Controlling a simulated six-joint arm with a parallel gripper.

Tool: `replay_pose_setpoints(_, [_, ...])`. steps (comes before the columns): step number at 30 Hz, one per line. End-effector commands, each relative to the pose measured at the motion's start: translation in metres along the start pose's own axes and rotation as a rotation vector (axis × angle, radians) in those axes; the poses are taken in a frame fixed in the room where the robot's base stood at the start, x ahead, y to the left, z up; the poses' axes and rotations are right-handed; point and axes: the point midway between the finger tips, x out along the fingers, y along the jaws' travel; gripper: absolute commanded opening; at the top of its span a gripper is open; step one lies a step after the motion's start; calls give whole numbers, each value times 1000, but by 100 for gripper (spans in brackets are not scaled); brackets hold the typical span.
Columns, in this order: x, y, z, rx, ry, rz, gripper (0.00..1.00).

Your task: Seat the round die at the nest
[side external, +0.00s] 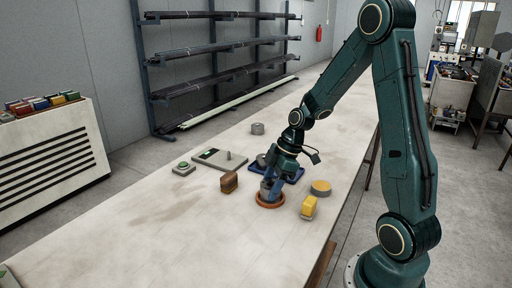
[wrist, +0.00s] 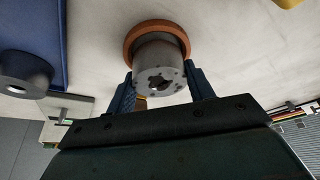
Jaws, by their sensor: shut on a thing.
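The round die (wrist: 160,78) is a grey metal cylinder with a shaped hole and small holes in its face. My gripper (wrist: 160,88) is shut on it, one blue finger on each side. The nest, an orange-brown ring (wrist: 132,38), lies just beyond the die in the wrist view. In the side view the ring (side external: 270,204) is on the table directly under my gripper (side external: 270,190). The die's lower end overlaps the ring in the picture; I cannot tell whether it is inside or just above. The fingers partly hide the die in the side view.
A blue tray (side external: 292,178) with a grey round part (side external: 262,160) is behind the nest. A grey plate with a pin (side external: 218,160) lies behind.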

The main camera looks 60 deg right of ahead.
Motion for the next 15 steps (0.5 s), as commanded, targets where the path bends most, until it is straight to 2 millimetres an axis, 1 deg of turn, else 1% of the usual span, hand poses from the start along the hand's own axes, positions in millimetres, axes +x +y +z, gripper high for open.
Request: replay_pose_setpoints(15, [8,0,3,-1,0,1,16])
